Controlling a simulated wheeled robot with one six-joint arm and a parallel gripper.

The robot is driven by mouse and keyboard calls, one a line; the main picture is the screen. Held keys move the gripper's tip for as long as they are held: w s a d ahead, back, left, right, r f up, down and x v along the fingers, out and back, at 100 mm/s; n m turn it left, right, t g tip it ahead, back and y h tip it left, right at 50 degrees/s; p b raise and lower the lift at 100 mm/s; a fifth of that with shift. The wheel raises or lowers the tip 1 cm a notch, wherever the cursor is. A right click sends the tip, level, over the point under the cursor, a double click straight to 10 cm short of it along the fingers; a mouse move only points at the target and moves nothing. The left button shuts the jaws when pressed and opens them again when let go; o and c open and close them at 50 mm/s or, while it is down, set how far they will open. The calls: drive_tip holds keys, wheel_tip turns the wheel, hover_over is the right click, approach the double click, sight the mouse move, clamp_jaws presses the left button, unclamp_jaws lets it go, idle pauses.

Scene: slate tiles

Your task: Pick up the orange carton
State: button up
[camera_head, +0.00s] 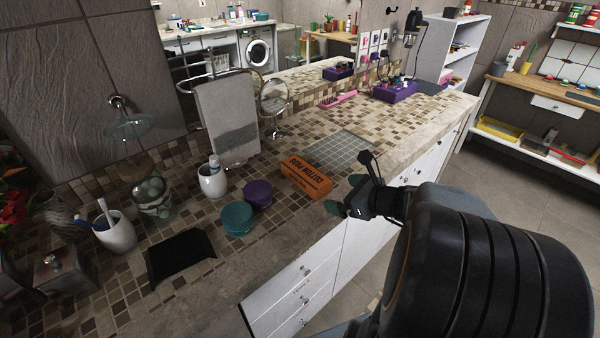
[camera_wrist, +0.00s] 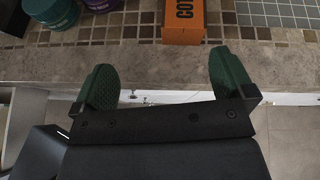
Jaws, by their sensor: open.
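The orange carton (camera_head: 305,178) with dark lettering lies on the tiled counter, near its front edge. It also shows at the top of the wrist view (camera_wrist: 183,22), where its far part is cut off by the frame. My gripper (camera_head: 345,197) is in front of the counter, to the right of the carton and apart from it. In the wrist view my gripper (camera_wrist: 163,80) has its two green fingertips spread wide with nothing between them. The carton lies beyond the fingertips, in line with the gap, slightly right of its middle.
A teal tin (camera_head: 237,219) and a purple tin (camera_head: 258,194) stand left of the carton. A white cup (camera_head: 212,181) is behind them. A grey grid mat (camera_head: 340,152) lies behind the carton.

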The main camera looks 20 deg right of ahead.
sight(318, 179)
drive_tip(key=w+f, duration=0.1)
drive_tip(key=w, duration=0.1)
drive_tip(key=w+f+m, duration=0.1)
drive_tip(key=w, duration=0.2)
drive_tip(key=w+f+m+t+b, duration=0.1)
drive_tip(key=w, duration=0.1)
drive_tip(key=shift+w+a+h, duration=0.1)
drive_tip(key=shift+w+h, duration=0.3)
drive_tip(key=shift+b+x, duration=0.35)
drive_tip(key=shift+x, duration=2.7)
drive_tip(key=shift+f, duration=0.15)
drive_tip(key=shift+s, duration=0.1)
drive_tip(key=shift+c, duration=0.5)
drive_tip(key=c, duration=0.9)
drive_tip(key=shift+c, duration=0.2)
